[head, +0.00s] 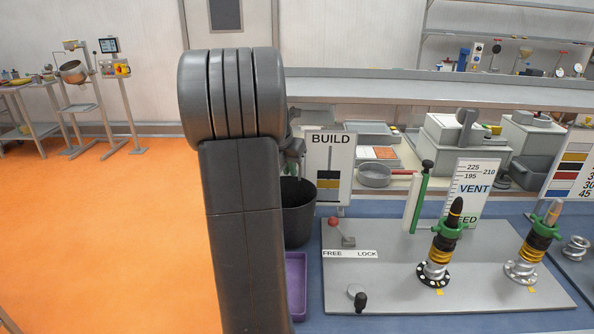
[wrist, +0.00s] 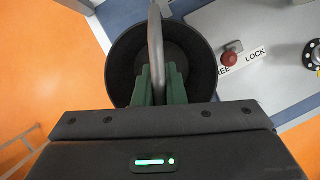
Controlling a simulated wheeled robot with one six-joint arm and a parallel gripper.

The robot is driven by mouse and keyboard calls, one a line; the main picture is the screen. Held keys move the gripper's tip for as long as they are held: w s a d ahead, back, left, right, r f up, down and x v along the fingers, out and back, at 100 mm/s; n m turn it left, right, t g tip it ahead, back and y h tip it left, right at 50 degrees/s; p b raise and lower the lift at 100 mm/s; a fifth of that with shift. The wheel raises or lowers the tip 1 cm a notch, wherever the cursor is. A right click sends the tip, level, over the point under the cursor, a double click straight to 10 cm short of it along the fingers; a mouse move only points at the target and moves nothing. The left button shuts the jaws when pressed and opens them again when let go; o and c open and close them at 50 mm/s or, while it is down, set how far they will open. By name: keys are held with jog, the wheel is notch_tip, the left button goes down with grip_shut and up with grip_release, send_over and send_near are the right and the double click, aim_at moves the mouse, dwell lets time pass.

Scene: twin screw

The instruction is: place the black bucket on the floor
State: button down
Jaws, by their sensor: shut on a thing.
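The black bucket (wrist: 122,62) is seen from above in the wrist view, open and dark inside, with its grey handle (wrist: 155,35) standing up across the middle. My gripper (wrist: 158,78) has its green fingers shut on this handle. In the head view the bucket (head: 299,212) shows beside the blue bench's left end, its left part hidden by my arm. My gripper is mostly hidden there too. Whether the bucket's base touches anything cannot be told. The orange floor (head: 110,220) lies to the left; it also shows in the wrist view (wrist: 45,55).
A purple tray (head: 296,285) sits below the bucket in the head view. The grey panel (head: 390,285) with a red-knobbed lever (head: 340,232) and two ringed posts is to the right. A BUILD sign (head: 328,165) stands behind. The floor at left is wide and clear.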

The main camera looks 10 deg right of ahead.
jog(key=shift+s+d+f, duration=0.1)
jog(key=shift+d+f, duration=0.35)
jog(key=shift+d, duration=0.15)
jog(key=shift+s+d+f, duration=0.1)
jog(key=shift+d+f, duration=0.3)
jog(key=shift+d, duration=0.2)
jog(key=c, duration=1.5)
grip_release()
jog(key=shift+p, duration=0.3)
jog(key=shift+r, duration=0.1)
